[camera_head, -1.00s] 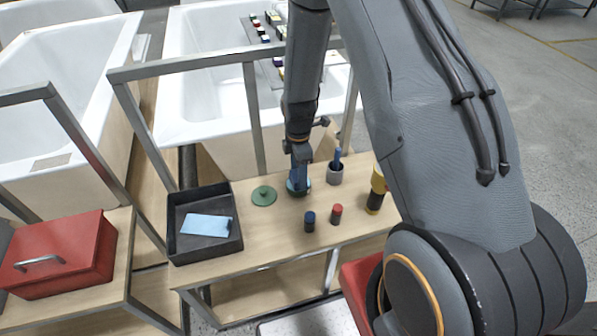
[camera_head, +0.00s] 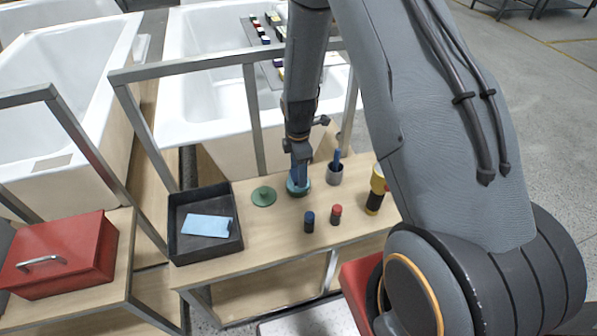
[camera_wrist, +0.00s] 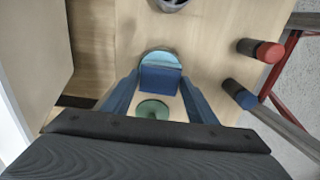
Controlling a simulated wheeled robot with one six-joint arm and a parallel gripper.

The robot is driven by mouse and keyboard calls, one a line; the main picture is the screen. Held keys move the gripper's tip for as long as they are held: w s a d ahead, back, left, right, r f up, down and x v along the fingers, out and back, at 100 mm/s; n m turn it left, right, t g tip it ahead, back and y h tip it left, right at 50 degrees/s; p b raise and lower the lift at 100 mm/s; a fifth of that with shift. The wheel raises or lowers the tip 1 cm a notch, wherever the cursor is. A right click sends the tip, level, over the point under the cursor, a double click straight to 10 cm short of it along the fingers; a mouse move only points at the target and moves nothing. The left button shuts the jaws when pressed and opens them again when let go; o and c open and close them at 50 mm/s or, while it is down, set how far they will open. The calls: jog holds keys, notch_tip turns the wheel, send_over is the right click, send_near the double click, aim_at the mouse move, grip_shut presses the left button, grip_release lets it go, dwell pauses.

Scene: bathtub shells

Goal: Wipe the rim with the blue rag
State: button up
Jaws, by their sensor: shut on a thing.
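The light blue rag (camera_head: 207,225) lies flat and folded in a black open tray (camera_head: 176,246) at the left end of the wooden bench. A white bathtub (camera_head: 172,110) with its white rim stands behind the bench and its metal frame. My gripper (camera_head: 299,182) points down at a teal round dish (camera_head: 291,191) on the bench, right of the tray and away from the rag. In the wrist view my gripper (camera_wrist: 161,92) is shut on a blue block (camera_wrist: 160,79). The dish (camera_wrist: 160,57) shows behind the block. Whether the block touches the dish is unclear.
A green disc (camera_head: 264,196) lies left of the dish. A grey cup (camera_head: 335,177), a blue-topped cylinder (camera_head: 309,222), a red-topped cylinder (camera_head: 336,214) and a yellow-black item (camera_head: 375,196) stand nearby. A red toolbox (camera_head: 70,255) sits far left. Metal frame bars (camera_head: 220,66) rise before the tub.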

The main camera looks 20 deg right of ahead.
jog(key=shift+r+p, duration=1.7)
jog(key=shift+r, duration=1.35)
